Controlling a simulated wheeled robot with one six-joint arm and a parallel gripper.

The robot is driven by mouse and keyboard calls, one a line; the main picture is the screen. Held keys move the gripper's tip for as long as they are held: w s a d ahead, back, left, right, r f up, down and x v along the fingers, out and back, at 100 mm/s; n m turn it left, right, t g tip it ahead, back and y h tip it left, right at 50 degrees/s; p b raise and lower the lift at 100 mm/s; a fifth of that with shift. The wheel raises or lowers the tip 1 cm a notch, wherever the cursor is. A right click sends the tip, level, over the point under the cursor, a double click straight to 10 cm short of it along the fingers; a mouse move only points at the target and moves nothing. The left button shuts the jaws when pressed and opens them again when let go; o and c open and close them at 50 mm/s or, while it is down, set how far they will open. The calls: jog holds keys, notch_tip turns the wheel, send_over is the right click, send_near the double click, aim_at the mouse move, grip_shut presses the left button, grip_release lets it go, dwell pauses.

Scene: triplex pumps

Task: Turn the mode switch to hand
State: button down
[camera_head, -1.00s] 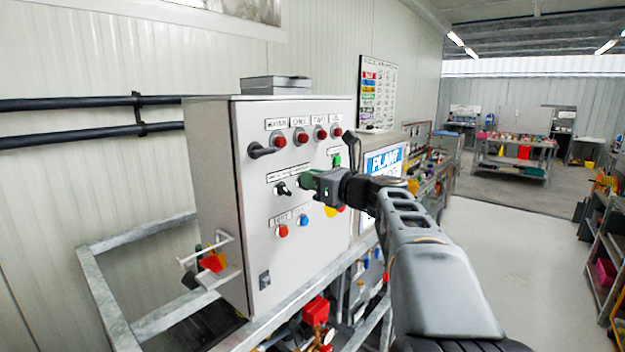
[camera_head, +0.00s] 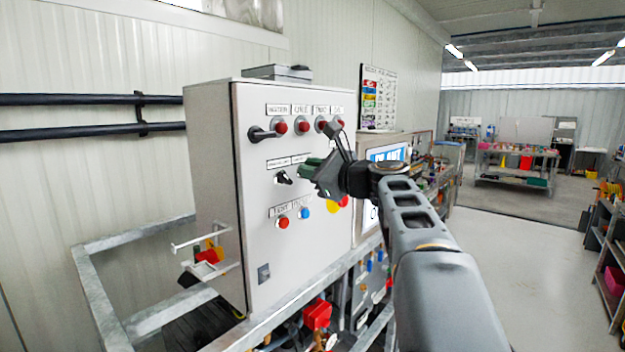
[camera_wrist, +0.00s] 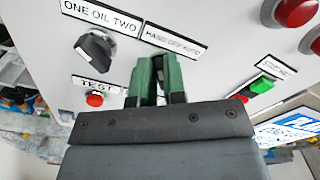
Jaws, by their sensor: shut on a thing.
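My gripper (camera_head: 309,169) has green fingers and reaches the front of a light grey control cabinet (camera_head: 253,225). In the wrist view its fingers (camera_wrist: 153,82) are close together, just below the label reading HAND OFF AUTO (camera_wrist: 173,40). They are shut on the mode switch under that label. The switch itself is hidden behind the fingers, so its pointing direction cannot be seen. My gripper is rolled at a slant to the panel.
A black selector knob (camera_wrist: 95,49) under ONE OIL TWO sits close left. A red TEST button (camera_wrist: 95,99) is below. A green and red rocker (camera_wrist: 255,88) is to the right. Red lamps (camera_head: 281,127) and a black handle (camera_head: 262,134) are above.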

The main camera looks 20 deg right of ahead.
jog(key=shift+a+f+n+b, duration=0.1)
jog(key=shift+n+b, duration=0.55)
jog(key=shift+n, duration=0.25)
jog(key=c, duration=1.2)
grip_release()
jog(key=shift+s, duration=0.1)
jog(key=b+v, duration=0.2)
jog(key=v, duration=1.1)
jog(key=shift+s, duration=0.3)
